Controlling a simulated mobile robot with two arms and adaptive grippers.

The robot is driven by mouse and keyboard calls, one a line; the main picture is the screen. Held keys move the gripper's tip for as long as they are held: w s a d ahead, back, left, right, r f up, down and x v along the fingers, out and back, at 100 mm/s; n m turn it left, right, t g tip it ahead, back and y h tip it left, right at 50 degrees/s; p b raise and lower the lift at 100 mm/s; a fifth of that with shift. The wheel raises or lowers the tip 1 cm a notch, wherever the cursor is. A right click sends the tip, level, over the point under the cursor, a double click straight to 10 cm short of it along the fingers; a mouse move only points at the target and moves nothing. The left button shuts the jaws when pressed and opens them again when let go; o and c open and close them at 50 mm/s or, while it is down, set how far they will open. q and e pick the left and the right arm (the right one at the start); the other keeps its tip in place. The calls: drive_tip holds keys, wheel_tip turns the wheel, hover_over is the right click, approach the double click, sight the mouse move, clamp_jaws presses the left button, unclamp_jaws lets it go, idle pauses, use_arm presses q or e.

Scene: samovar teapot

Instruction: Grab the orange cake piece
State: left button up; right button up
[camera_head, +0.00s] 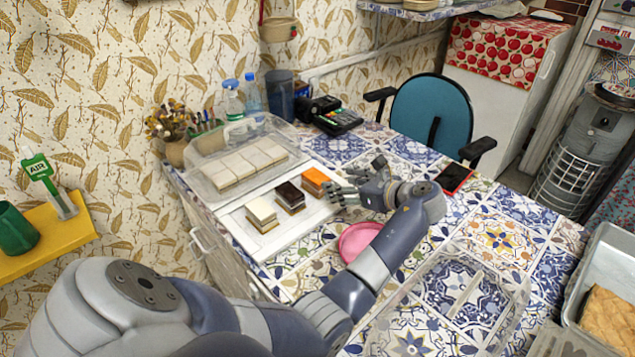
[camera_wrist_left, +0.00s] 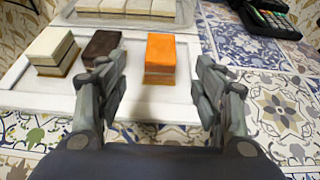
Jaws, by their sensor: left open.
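The orange cake piece (camera_head: 316,181) stands upright at the right end of a white board (camera_head: 290,238) on the tiled table. It has an orange top and layered sides. In the left wrist view the orange piece (camera_wrist_left: 160,56) is straight ahead, framed between the two fingers. My left gripper (camera_head: 344,183) is open and empty, just to the right of the piece in the head view, its fingers pointing at it. The fingers look apart from the cake. A dark brown piece (camera_head: 289,195) and a cream piece (camera_head: 262,213) stand to its left. My right gripper is not in view.
A covered tray of pale cakes (camera_head: 240,168) lies behind the board. A pink plate (camera_head: 356,240) is partly under my left forearm. A card terminal (camera_head: 338,121), bottles (camera_head: 233,100) and a red-edged phone (camera_head: 453,178) are nearby.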

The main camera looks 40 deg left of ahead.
sight(320, 178)
use_arm(q)
drive_tip(key=x, duration=0.8)
drive_tip(key=shift+w+a+f, duration=0.1)
drive_tip(key=shift+a, duration=0.3)
drive_tip(key=c, duration=1.2)
